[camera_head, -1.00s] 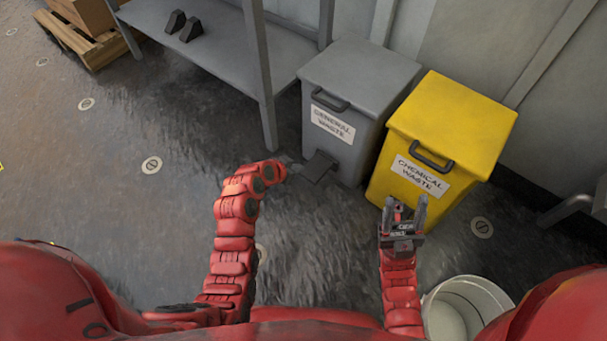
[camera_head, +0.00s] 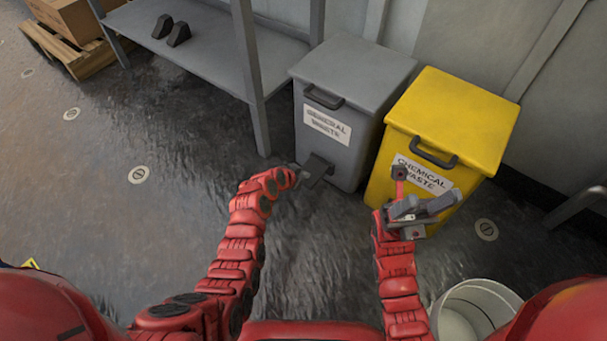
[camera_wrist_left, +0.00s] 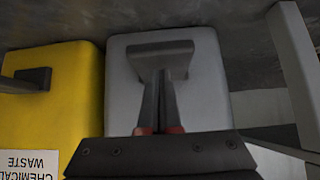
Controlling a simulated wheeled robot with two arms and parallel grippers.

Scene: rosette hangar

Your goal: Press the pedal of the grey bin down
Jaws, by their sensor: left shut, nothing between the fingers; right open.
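The grey bin (camera_head: 345,90), labelled general waste, stands upright with its lid shut. Its dark grey pedal (camera_head: 318,170) sticks out low on the front; it also shows in the left wrist view (camera_wrist_left: 165,50). My left gripper (camera_head: 299,176) is at the pedal's left side in the head view. In the left wrist view its shut, empty fingers (camera_wrist_left: 158,85) overlap the pedal and hide part of it. I cannot tell whether they touch it. My right gripper (camera_head: 428,208) is open and empty in front of the yellow bin.
The yellow chemical waste bin (camera_head: 455,115) stands right of the grey bin. A grey metal shelf (camera_head: 215,50) with a leg (camera_head: 251,80) stands left of it. A white bucket (camera_head: 475,310) is at the lower right.

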